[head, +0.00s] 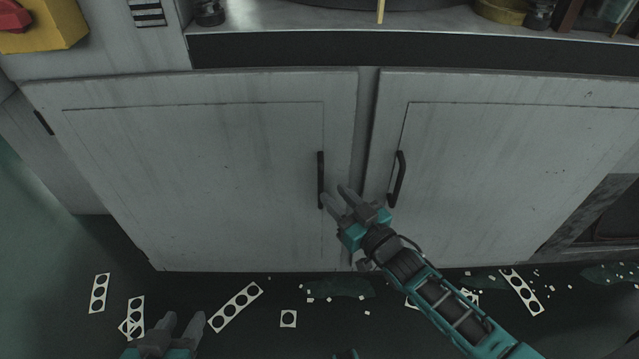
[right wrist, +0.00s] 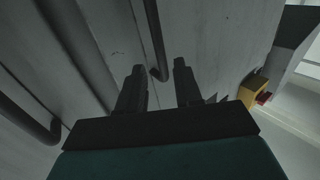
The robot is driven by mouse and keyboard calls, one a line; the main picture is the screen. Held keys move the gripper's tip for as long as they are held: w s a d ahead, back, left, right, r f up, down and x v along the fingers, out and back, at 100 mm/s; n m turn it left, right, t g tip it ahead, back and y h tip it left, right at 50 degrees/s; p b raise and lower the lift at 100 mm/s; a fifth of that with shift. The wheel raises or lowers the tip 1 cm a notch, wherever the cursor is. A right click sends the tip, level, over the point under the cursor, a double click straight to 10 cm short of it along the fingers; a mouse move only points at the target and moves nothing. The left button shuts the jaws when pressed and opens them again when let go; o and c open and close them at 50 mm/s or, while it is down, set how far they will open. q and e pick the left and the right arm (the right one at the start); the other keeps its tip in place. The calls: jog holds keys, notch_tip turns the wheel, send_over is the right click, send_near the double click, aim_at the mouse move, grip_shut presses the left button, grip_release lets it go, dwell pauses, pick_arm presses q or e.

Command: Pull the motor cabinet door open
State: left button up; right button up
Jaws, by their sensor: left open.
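Two grey cabinet doors stand shut side by side: the left door (head: 200,170) and the right door (head: 510,160). The left door's dark bar handle (head: 320,180) is upright near its right edge; the right door's handle (head: 397,178) is near its left edge. My right gripper (head: 334,192) is open beside the lower end of the left door's handle. In the right wrist view, the lower end of that handle (right wrist: 156,50) shows between and beyond the fingers (right wrist: 159,90), and the jaws are not closed on it. My left gripper (head: 185,325) is open and empty, low at the bottom edge.
A metal counter (head: 420,28) with a dark front edge runs above the doors. A yellow box with a red knob (head: 40,25) is at top left. Punched white strips (head: 235,307) and scraps litter the dark floor. The right door's handle also shows in the right wrist view (right wrist: 30,122).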

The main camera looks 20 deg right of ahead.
jog(key=b, duration=0.1)
send_over(321, 205)
jog(key=shift+w+d, duration=0.1)
jog(key=shift+w, duration=0.25)
grip_shut()
dwell(0.4)
